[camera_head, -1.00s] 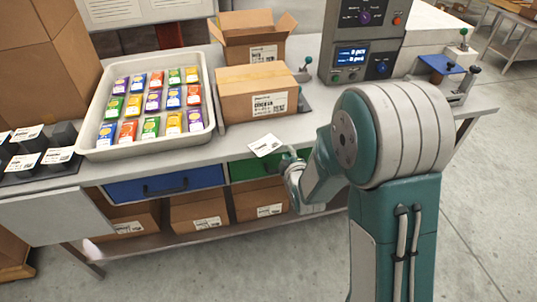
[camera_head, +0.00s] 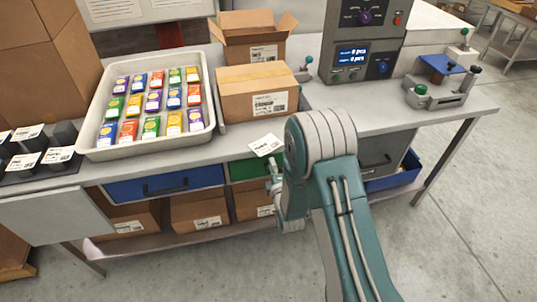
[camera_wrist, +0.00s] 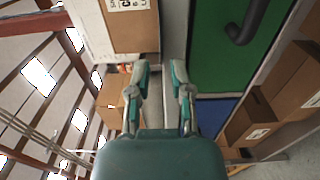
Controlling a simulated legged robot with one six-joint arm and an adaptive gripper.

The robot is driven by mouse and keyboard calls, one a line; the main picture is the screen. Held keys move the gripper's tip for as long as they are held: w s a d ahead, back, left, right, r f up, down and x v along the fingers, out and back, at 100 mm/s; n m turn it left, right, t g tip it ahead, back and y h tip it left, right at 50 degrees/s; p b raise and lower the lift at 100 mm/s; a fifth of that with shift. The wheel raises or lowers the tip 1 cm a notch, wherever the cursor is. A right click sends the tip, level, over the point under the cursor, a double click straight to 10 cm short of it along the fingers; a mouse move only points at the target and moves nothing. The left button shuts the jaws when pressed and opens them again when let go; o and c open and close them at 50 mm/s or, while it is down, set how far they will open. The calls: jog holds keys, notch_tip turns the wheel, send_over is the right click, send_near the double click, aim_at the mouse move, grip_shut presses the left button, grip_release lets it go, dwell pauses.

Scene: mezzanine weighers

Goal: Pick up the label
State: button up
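A loose white label (camera_head: 265,145) with dark print lies at the front edge of the bench, in front of the closed carton and above the green drawer. My gripper (camera_head: 272,178) is just below and in front of the label in the head view, largely hidden by my arm. In the wrist view my gripper (camera_wrist: 160,75) has its two teal fingers apart with nothing between them. I cannot make out the loose label for sure in the wrist view.
The closed carton (camera_head: 258,90) stands behind the label, beside a tray (camera_head: 150,153) of colourful small packs. The green drawer (camera_wrist: 230,60) and a blue drawer (camera_head: 165,184) are under the bench top. A weigher (camera_head: 360,45) stands at the back right.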

aim_at(267, 148)
jog(key=shift+x, duration=2.6)
grip_shut()
notch_tip(267, 148, up, 2)
jog(key=shift+r, duration=0.25)
jog(key=s+d+r, duration=0.2)
jog(key=s, duration=0.4)
jog(key=s+d+r, duration=0.1)
jog(key=s+r, duration=0.2)
jog(key=s, duration=0.4)
jog(key=shift+s+d, duration=0.25)
jog(key=shift+d, duration=0.15)
